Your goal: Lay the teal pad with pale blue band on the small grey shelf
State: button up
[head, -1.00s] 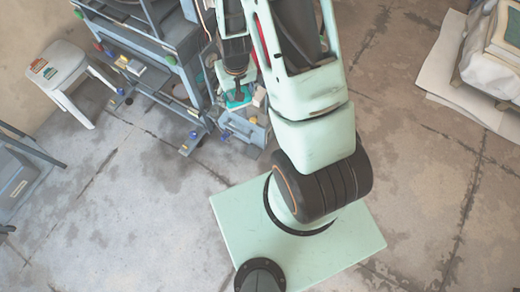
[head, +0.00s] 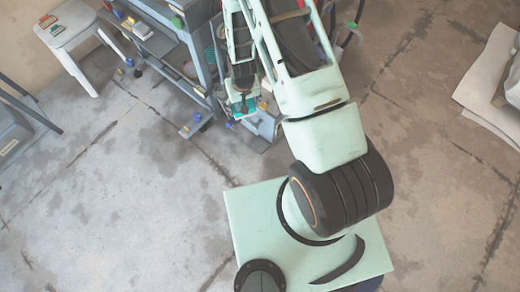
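The teal pad (head: 244,108) shows as a small teal patch right at the end of my arm, under my gripper (head: 243,93). Its pale blue band cannot be made out. The gripper is small and partly covered by my arm, so I cannot tell if its fingers are closed on the pad or only over it. A grey ledge (head: 150,42) with small objects on it juts from the blue-grey frame at the upper left. It may be the small grey shelf, but I cannot be sure.
The blue-grey press frame (head: 203,62) stands close left of my gripper. A grey box-like part (head: 266,125) lies just right of and below the pad. A white stool (head: 66,26) holds small coloured items. White sheets (head: 484,85) lie at the right. Floor between is open.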

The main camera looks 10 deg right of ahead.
jog(key=s+a+f+n+b, duration=0.1)
jog(key=a+f+b, duration=0.5)
jog(key=f, duration=1)
jog(key=a+f+b, duration=0.1)
jog(key=f+b, duration=1)
jog(key=f, duration=0.6)
jog(key=b, duration=0.4)
send_over(260, 151)
jog(key=f, duration=0.9)
jog(key=shift+s+a, duration=0.3)
jog(key=shift+d+f+b, duration=0.2)
jog(key=shift+b, duration=0.1)
jog(key=shift+d+f+b, duration=0.2)
jog(key=shift+f+b, duration=0.45)
jog(key=shift+f, duration=1.1)
jog(key=shift+f, duration=0.1)
jog(key=shift+f, duration=0.15)
jog(key=o, duration=1.2)
jog(key=shift+o, duration=0.2)
jog(key=shift+r, duration=0.2)
